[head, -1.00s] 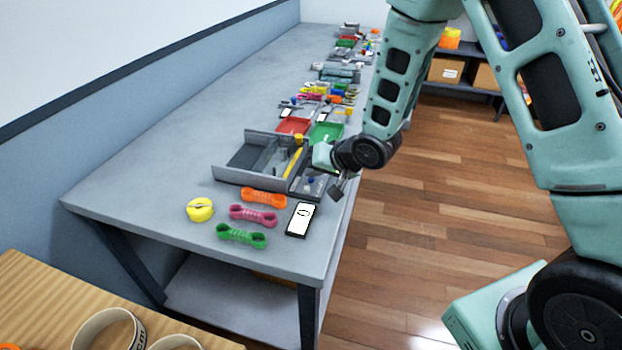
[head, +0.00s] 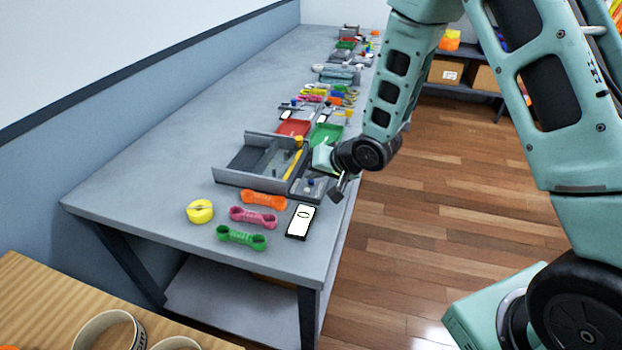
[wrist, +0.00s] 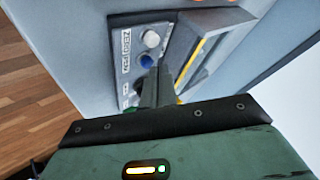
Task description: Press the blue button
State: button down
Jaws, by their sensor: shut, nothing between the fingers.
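The blue button (wrist: 146,61) sits on a small grey panel (wrist: 127,45) in the wrist view, next to a white round button (wrist: 151,38). In the head view the blue button (head: 311,182) shows on the same panel near the table's right edge. My gripper (wrist: 161,72) is shut and empty; its fingertips appear just beside the blue button in the wrist view, and I cannot tell whether they touch it. A dark round part of the panel is partly hidden by the fingers.
A grey tray (head: 232,178) with a yellow stick stands left of the panel. Orange, pink and green dumbbell-shaped pieces, a yellow roll (head: 200,211) and a phone-like device (head: 301,221) lie in front. Red and green trays and several small items stand behind.

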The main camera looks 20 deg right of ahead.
jog(key=shift+r, duration=0.55)
notch_tip(320, 180, up, 5)
jog(key=p, duration=0.4)
jog(key=shift+p, duration=0.4)
dwell(0.3)
jog(key=s+a+r+n+g+h, duration=0.1)
jog(key=s+a+r+n+g, duration=0.1)
jog(key=s, duration=0.8)
jog(key=s+a+r+n+g+h, duration=0.1)
jog(key=s+r+n, duration=0.4)
jog(key=s, duration=0.6)
jog(key=s+a+r+n+g+h, duration=0.2)
jog(key=s+r+g, duration=0.3)
jog(key=s, duration=0.6)
jog(key=shift+s+a+r+n, duration=0.25)
jog(key=shift+a+r+n, duration=0.4)
jog(key=shift+a+n, duration=0.25)
